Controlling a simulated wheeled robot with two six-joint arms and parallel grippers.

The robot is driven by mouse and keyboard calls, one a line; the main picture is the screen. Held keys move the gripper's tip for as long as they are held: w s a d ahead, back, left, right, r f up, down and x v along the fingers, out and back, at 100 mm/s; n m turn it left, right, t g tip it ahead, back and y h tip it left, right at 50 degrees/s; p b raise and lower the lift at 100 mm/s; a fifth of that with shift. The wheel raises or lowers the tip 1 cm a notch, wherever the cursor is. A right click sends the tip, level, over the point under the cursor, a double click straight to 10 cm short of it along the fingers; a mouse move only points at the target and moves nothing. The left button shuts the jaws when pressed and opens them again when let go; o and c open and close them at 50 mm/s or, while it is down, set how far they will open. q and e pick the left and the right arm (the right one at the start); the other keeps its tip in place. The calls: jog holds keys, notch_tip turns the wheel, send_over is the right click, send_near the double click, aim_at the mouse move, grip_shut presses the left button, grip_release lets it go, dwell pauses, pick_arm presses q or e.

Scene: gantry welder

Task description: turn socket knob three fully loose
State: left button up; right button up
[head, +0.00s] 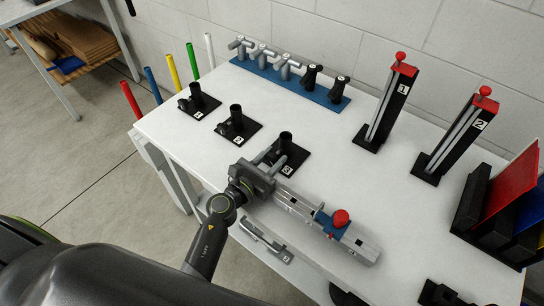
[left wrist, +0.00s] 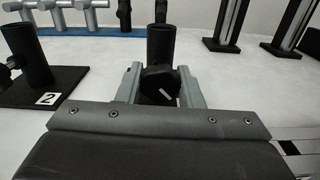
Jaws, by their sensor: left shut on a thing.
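Socket three (head: 286,141) is a black upright tube on a black base plate labelled 3, near the middle of the table. Its round black knob (left wrist: 157,90) faces the camera in the left wrist view and has a short slanted white mark. My left gripper (head: 275,161) reaches in from the front at table level. In the left wrist view, its two grey fingers stand on either side of the knob, closed on it. In the head view the gripper largely hides the knob. The socket tube (left wrist: 160,45) stands upright and empty behind it. My right gripper is in neither view.
Socket one (head: 196,92) and socket two (head: 236,116) stand to the left. A blue rack (head: 270,72) of T-shaped pieces is behind. A grey rail with a red knob (head: 341,217) lies front right. Two numbered red-topped posts (head: 385,110) stand back right.

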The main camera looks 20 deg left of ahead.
pick_arm(q)
jog(key=o, duration=1)
jog(key=shift+c, duration=0.2)
jog(key=b+v, duration=0.5)
jog(key=v, duration=1.2)
jog(key=shift+s, duration=0.2)
jog(key=shift+a+r, duration=0.1)
